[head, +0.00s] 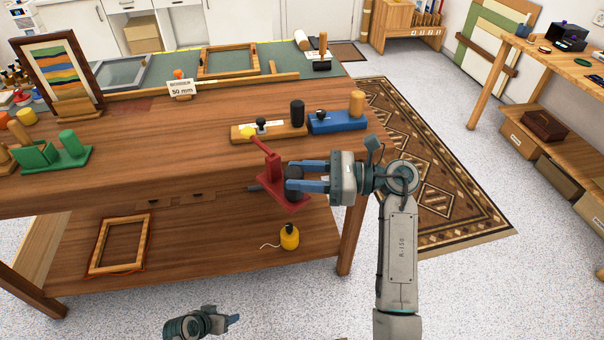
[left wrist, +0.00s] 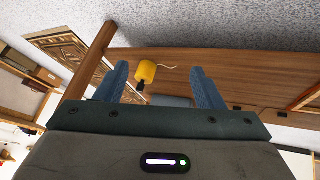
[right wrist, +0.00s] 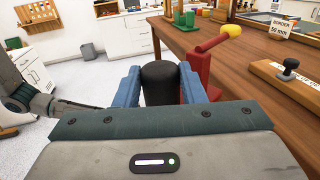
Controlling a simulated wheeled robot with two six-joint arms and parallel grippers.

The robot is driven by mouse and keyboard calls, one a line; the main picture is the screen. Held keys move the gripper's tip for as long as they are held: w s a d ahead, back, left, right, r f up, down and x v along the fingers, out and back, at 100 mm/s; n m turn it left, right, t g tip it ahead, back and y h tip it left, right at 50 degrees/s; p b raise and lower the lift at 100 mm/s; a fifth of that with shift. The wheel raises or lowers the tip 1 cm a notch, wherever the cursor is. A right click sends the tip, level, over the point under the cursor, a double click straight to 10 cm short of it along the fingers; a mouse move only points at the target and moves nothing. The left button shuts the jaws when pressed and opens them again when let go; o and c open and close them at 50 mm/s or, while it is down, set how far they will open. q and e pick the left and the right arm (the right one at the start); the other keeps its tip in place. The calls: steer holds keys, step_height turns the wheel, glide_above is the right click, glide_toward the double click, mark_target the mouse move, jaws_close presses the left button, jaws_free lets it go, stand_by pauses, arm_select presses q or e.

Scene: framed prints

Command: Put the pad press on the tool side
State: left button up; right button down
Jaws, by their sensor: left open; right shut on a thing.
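The red pad press (head: 274,172) has a lever with a yellow knob and a black cylinder (right wrist: 158,82). My right gripper (head: 296,180) is shut on the black cylinder and holds the press at the table's front right edge. In the head view the red base hangs in front of the edge, clear of the top. The red post and lever (right wrist: 202,52) also show in the right wrist view, right of the fingers. My left gripper (left wrist: 160,84) is open and empty, low in front of the table. I cannot tell which part is the tool side.
The worktable (head: 180,150) bears a wooden block (head: 270,132) and a blue block (head: 338,122) near its right end. A green block (head: 50,158), a framed print (head: 66,75) and a "50 mm" sign (head: 182,88) stand further left. A yellow bottle (head: 289,237) is on the lower shelf.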

arm_select(q)
steer(key=s+a+f+g+y, duration=0.2)
steer(key=s+f, duration=0.6)
steer(key=s, duration=0.5)
steer(key=s+a+f+g+y, duration=0.2)
steer(key=s+f, duration=0.7)
steer(key=s, duration=0.5)
steer(key=shift+a+f+n+g, duration=0.2)
steer(key=shift+a+n+g, duration=0.1)
steer(key=shift+a, duration=0.05)
